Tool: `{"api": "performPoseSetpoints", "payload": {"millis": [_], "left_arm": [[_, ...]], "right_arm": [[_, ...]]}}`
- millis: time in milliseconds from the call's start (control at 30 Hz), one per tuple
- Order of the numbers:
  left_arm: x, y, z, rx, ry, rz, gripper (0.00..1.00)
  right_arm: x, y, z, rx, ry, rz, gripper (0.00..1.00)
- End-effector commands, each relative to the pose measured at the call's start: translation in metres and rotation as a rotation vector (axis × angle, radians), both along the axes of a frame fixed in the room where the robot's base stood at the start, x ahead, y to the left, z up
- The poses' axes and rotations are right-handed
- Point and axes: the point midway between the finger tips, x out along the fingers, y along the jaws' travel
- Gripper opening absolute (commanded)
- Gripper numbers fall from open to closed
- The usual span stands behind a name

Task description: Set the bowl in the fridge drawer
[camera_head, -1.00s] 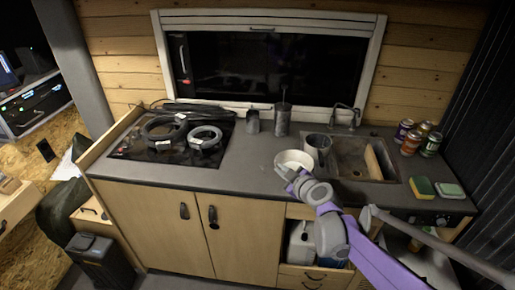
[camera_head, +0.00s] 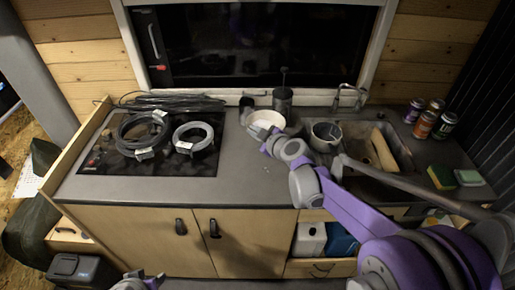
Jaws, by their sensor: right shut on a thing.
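The white bowl (camera_head: 266,117) is in my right gripper (camera_head: 259,130), which is shut on its near rim. Bowl and gripper appear over the back of the grey counter, in front of the window and left of the metal pot (camera_head: 325,137). Whether the bowl is clear of the counter is hard to tell. My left gripper (camera_head: 142,281) shows only partly at the bottom edge, low in front of the cabinet; its jaw state is unclear. I cannot make out with certainty which part is the fridge drawer.
The hob (camera_head: 97,160) with coiled cables (camera_head: 192,137) is at left. The sink (camera_head: 390,135), several cans (camera_head: 425,124) and sponges (camera_head: 441,177) are at right. A white jug (camera_head: 309,240) and blue container (camera_head: 341,241) sit in an open bay below. The front middle counter is clear.

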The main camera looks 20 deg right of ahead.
Motion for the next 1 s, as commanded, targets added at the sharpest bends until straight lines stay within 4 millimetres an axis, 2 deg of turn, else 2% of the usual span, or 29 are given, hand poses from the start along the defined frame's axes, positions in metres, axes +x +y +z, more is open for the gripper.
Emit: {"api": "performPoseSetpoints", "payload": {"millis": [233,467,700,1000], "left_arm": [[-0.006,0.0,-0.014,0.0,0.011,0.0,0.45],[-0.007,0.0,-0.017,0.0,0.013,0.0,0.45],[-0.01,0.0,-0.024,0.0,0.019,0.0,0.45],[-0.01,0.0,-0.024,0.0,0.019,0.0,0.45]], "right_arm": [[-0.001,0.0,-0.046,0.0,0.001,0.0,0.0],[0.0,0.0,-0.064,0.0,0.001,-0.001,0.0],[-0.001,0.0,-0.095,0.0,0.001,-0.001,0.0],[0.0,0.0,-0.097,0.0,0.0,0.0,0.0]]}}
